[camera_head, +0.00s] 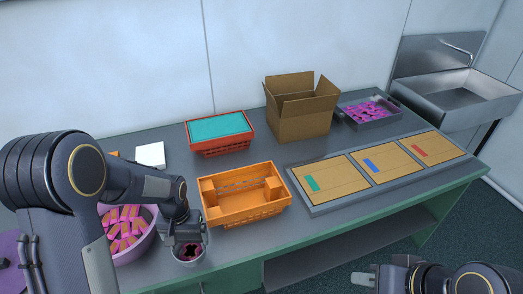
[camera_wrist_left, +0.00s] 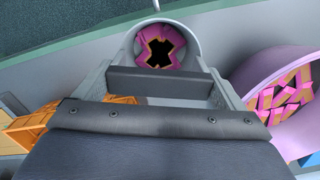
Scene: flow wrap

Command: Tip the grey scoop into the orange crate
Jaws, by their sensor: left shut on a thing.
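My left gripper (camera_head: 187,232) is shut on the grey scoop (camera_head: 190,262). It holds the scoop in front of the table's near edge, to the right of the purple bowl and to the left of the orange crate (camera_head: 248,212). In the left wrist view the scoop's round rim (camera_wrist_left: 197,48) is beyond the fingers, with pink and dark pieces inside. The orange crate has orange-brown blocks at its ends and also shows in the left wrist view (camera_wrist_left: 32,120). My right gripper (camera_head: 366,279) is at the bottom right, apart from everything; its jaw opening is unclear.
The purple bowl (camera_head: 147,246) holds several pink-and-orange pieces. Behind the crate are a red crate with a teal top (camera_head: 218,149), a cardboard box (camera_head: 303,125) and a grey tray of purple pieces (camera_head: 386,123). A board with three panels (camera_head: 330,206) lies to the right.

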